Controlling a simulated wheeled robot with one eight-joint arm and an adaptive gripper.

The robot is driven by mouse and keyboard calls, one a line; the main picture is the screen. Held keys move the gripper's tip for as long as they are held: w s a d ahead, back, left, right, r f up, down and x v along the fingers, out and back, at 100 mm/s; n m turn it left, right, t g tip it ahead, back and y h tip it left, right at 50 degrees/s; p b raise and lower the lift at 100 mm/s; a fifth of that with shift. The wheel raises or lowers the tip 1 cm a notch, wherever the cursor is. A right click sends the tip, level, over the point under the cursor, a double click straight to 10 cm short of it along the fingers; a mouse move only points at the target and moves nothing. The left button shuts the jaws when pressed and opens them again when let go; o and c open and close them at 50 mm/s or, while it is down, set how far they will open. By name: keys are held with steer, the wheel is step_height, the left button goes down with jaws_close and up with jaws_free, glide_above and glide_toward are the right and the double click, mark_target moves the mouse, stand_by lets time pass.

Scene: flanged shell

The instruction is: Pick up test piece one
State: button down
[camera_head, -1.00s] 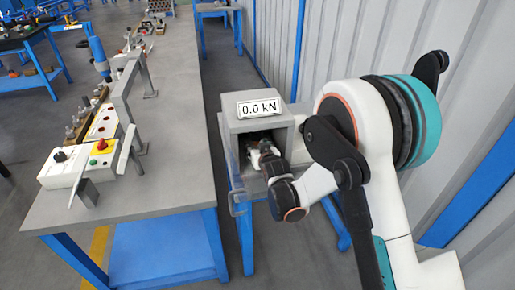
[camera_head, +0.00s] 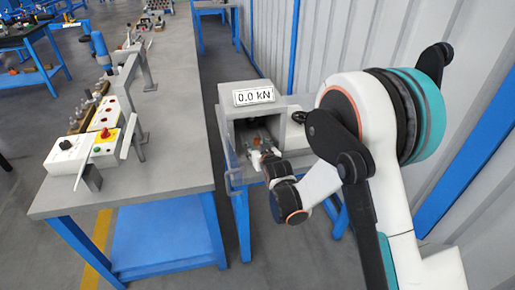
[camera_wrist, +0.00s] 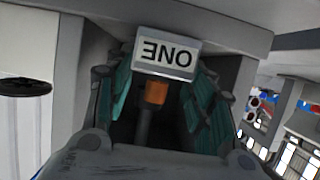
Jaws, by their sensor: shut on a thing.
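Test piece one, with a white plate marked ONE (camera_wrist: 167,58), is upside down in the wrist view. An orange-brown part (camera_wrist: 156,92) shows just below the plate. My gripper (camera_wrist: 158,85) has its teal-padded fingers on either side of this piece and is shut on it. In the head view my gripper (camera_head: 264,153) is at the front opening of a grey box (camera_head: 226,128) with a 0.0 kN display (camera_head: 253,96). The piece is too small there to make out clearly.
A clear guard (camera_head: 233,178) stands at the box's front left. A long grey bench (camera_head: 180,150) with control panels (camera_head: 66,157) is on the left. A corrugated wall (camera_head: 345,45) rises close on the right. The box's inner surfaces surround my gripper in the wrist view.

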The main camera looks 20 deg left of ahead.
steer(key=c, duration=0.6)
jaws_free()
steer(key=shift+c, duration=0.2)
steer(key=v, duration=1.2)
